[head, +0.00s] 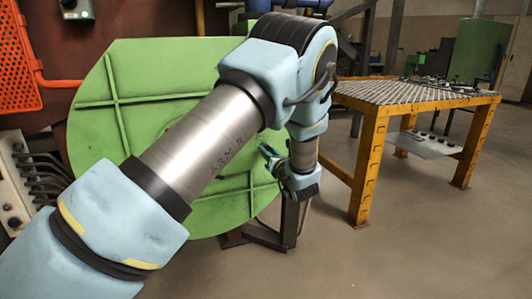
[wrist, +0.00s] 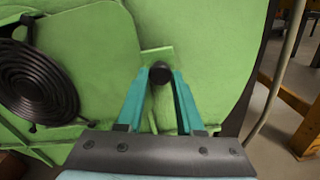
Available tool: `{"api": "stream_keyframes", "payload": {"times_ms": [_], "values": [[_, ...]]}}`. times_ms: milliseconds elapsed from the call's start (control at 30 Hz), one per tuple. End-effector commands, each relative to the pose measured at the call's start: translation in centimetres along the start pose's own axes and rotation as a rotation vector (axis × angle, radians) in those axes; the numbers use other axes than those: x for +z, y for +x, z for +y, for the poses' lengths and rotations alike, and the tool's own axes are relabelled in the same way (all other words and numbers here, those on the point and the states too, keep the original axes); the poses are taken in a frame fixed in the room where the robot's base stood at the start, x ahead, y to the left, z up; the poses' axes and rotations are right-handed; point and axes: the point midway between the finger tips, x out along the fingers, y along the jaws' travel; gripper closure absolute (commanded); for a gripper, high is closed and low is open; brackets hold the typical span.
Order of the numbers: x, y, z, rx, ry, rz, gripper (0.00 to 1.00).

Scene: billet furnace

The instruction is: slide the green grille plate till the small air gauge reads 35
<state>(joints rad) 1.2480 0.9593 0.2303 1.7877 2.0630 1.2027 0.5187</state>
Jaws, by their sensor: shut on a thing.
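My gripper (wrist: 160,76) is shut on a dark round knob (wrist: 160,72) in the wrist view. The knob stands in front of a small raised green tab (wrist: 156,52) on a large green panel (wrist: 215,45). I cannot tell for sure which green part is the grille plate. In the head view my gripper (head: 266,153) is at the right side of the large round green panel (head: 140,75), and the knob is hidden. I cannot make out the small air gauge or any reading in either view.
A black ringed round part (wrist: 38,85) is left of my gripper in the wrist view. In the head view, an orange perforated panel (head: 15,65) and a grey box with cables (head: 12,190) are at left. A yellow-framed table (head: 372,150) stands right. The floor between is clear.

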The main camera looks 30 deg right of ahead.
Motion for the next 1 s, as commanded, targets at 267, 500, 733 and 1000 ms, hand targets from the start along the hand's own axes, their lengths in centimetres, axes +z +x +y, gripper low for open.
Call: {"api": "stream_keyframes", "payload": {"times_ms": [267,500,733,1000], "values": [[0.0,0.0,0.0,0.001,0.0,0.001,0.36],[0.0,0.0,0.0,0.001,0.0,0.001,0.34],[0.0,-2.1,-0.1,-0.002,0.002,0.002,0.34],[0.1,-7.5,-0.1,-0.003,0.001,0.001,0.34]]}}
